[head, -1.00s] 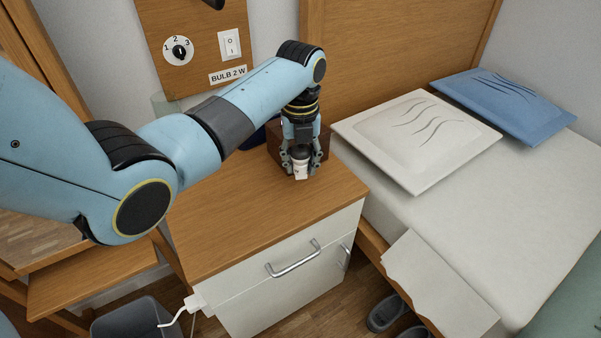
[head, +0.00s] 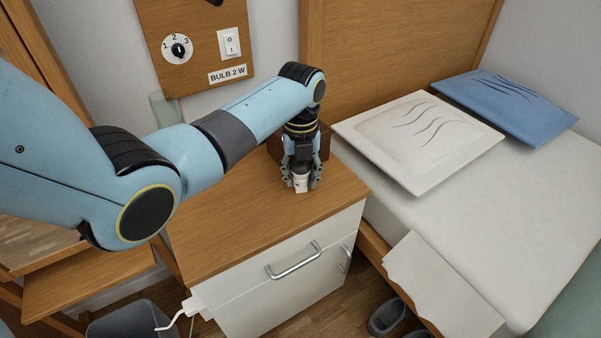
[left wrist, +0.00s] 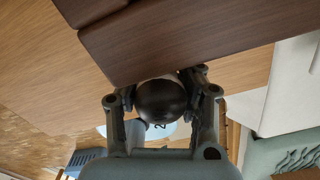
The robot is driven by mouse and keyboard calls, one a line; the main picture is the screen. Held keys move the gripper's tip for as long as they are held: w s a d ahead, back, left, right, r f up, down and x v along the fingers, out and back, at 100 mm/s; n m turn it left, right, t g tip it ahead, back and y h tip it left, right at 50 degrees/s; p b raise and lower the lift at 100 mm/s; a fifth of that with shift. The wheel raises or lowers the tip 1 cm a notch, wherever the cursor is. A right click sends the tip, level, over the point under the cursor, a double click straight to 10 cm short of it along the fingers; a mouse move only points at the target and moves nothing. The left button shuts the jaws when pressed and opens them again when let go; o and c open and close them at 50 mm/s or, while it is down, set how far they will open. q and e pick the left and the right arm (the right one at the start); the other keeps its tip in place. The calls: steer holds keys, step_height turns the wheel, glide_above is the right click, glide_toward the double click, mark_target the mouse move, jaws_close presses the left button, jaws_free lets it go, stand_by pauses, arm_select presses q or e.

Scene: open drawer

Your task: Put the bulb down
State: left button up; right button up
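I cannot tell whether the bulb touches the cabinet top. My right gripper is not in view.
A dark brown box (head: 323,143) stands just behind the gripper and fills the top of the left wrist view (left wrist: 180,35). The cabinet top's front left is bare. The bed (head: 470,200) is at right.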

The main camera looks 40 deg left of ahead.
arm_select(q)
steer(key=shift+o, duration=1.4)
step_height(320, 180, up, 12)
steer(key=p, duration=0.4)
steer(key=shift+r, duration=0.6)
